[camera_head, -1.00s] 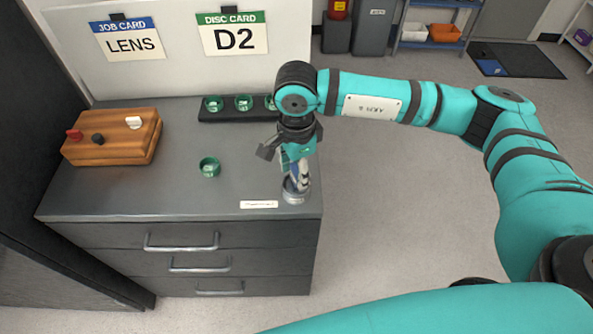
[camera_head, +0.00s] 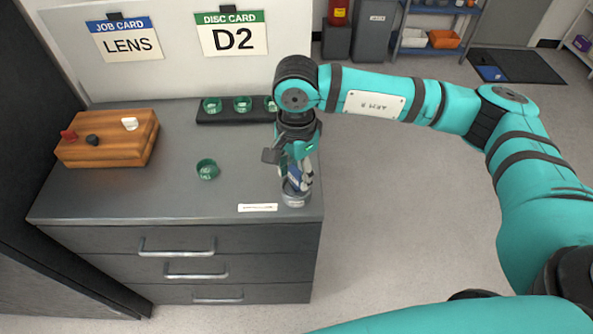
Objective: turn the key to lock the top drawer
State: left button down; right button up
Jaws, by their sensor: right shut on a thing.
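The top drawer (camera_head: 100,238) of the grey cabinet is flush with the front, like those below it. A round metal lock (camera_head: 296,200) stands on the cabinet top at its front right corner. My right gripper (camera_head: 296,184) points down directly over the lock, with its fingers closed at the lock's top. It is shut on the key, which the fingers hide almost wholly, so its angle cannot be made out. A small white label (camera_head: 258,208) lies left of the lock. My left gripper is out of view.
A wooden box (camera_head: 108,140) with knobs sits at the left. Open floor (camera_head: 400,200) lies right of the cabinet.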

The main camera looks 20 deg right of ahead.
jog(key=shift+f+n+b, duration=0.15)
jog(key=shift+n+b, duration=0.9)
jog(key=shift+n, duration=0.05)
jog(key=shift+n+b, duration=0.3)
jog(key=shift+n, duration=0.1)
jog(key=shift+n+b, duration=0.4)
jog(key=shift+b, duration=0.05)
jog(key=shift+n+b, duration=0.8)
jog(key=shift+b, duration=0.05)
jog(key=shift+n+b, duration=0.3)
jog(key=shift+n, duration=0.2)
